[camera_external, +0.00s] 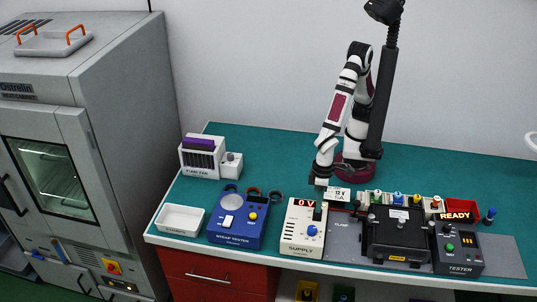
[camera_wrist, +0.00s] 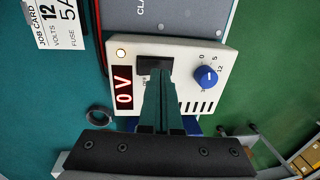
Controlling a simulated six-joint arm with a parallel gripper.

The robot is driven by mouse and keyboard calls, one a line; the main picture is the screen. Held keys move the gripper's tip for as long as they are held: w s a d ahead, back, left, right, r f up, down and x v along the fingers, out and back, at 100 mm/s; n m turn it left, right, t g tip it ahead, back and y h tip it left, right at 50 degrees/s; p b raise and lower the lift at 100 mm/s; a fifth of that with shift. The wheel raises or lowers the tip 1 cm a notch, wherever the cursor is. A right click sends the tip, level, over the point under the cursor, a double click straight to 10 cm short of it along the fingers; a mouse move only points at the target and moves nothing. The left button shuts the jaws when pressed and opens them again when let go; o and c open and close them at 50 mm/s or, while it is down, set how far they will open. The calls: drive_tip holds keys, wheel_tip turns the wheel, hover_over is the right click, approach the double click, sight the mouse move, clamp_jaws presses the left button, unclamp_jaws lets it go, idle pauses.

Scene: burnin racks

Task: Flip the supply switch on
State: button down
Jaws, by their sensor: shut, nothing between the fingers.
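The supply (camera_external: 303,240) is a cream box at the front middle of the bench; it also fills the middle of the wrist view (camera_wrist: 190,48). Its red display (camera_wrist: 124,88) reads 0 V. A black switch (camera_wrist: 155,63) sits beside a pale round lamp (camera_wrist: 121,53). A blue knob (camera_wrist: 206,77) has 0, 5 and 12 marked around it. My gripper (camera_wrist: 162,80) is shut and empty, its fingertips over the supply at the switch's lower edge and hiding part of it. I cannot tell whether they touch. In the external view the gripper (camera_external: 319,186) is small and dark above the supply's back.
The black clamp fixture (camera_external: 396,232) and tester (camera_external: 458,252) stand right. A job card (camera_external: 337,194) reading 12 volts lies behind. A white tray (camera_external: 180,219) is far left.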

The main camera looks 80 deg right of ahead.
sight(317, 218)
wheel_tip(317, 218, up, 13)
drive_tip(key=a, duration=0.1)
drive_tip(key=shift+a+f, duration=0.15)
drive_tip(key=shift+a, duration=0.1)
drive_tip(key=w+d+r+m, duration=0.1)
drive_tip(key=w+d+m, duration=0.15)
drive_tip(key=d, duration=0.95)
drive_tip(key=w+d+r+m, duration=0.1)
drive_tip(key=w+d, duration=0.3)
drive_tip(key=d, duration=0.8)
drive_tip(key=s+d+f+m, duration=0.2)
drive_tip(key=s+d, duration=0.4)
drive_tip(key=d, duration=0.2)
drive_tip(key=shift+f, duration=0.25)
drive_tip(key=shift+w, duration=0.1)
